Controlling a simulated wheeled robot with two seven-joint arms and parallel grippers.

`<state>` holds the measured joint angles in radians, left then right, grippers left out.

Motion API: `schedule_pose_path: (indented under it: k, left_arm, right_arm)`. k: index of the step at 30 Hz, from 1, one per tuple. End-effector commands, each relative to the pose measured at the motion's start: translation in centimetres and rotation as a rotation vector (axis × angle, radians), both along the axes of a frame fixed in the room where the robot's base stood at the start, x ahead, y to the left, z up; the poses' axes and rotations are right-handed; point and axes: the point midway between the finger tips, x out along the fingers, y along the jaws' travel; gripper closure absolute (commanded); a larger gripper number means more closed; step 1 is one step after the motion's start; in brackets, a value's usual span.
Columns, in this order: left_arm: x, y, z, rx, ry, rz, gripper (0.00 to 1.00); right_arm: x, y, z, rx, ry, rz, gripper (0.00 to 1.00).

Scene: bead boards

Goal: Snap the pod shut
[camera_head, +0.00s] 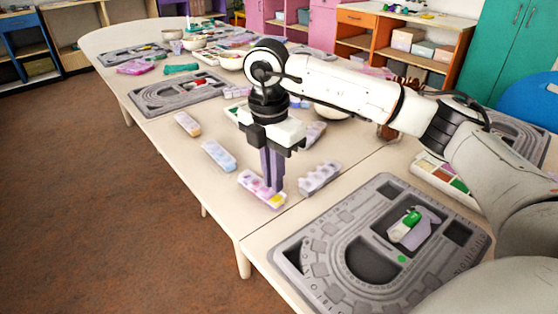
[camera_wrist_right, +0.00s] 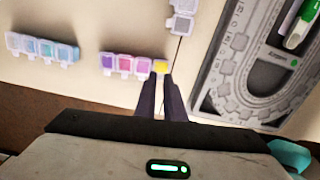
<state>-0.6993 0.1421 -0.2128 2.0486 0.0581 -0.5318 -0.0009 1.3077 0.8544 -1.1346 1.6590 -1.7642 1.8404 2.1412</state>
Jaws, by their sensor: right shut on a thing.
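A bead pod strip (camera_head: 258,187) with pink, purple and yellow compartments lies near the table's front edge in the head view. It also shows in the right wrist view (camera_wrist_right: 125,66), with its yellow end compartment (camera_wrist_right: 160,66) just beyond my fingertips. My right gripper (camera_head: 276,188) points straight down at the yellow end, its fingers close together and shut on the pod there. The fingers also show in the right wrist view (camera_wrist_right: 161,88). They hide part of the yellow end, so I cannot tell how its lid stands. My left gripper is not in view.
A pale pod strip (camera_head: 320,178) lies just right of the gripper. A blue strip (camera_head: 218,155) and an orange-ended one (camera_head: 187,124) lie to the left. A grey bead board (camera_head: 325,262) holding a green-and-white item (camera_head: 408,222) is at the front right.

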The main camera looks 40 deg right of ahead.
Motion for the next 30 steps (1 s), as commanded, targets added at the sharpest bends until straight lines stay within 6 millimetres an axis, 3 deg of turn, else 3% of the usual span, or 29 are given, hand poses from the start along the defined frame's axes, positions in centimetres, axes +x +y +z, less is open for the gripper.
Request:
schedule_pose_path:
  k: [18, 30]
  left_arm:
    - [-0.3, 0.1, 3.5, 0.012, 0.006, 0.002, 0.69]
    - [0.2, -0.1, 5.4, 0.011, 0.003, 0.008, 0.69]
  right_arm:
    - [-0.5, 3.2, -1.8, -0.562, -0.096, 0.005, 1.00]
    - [-0.6, 3.9, -3.4, -0.780, -0.132, 0.000, 1.00]
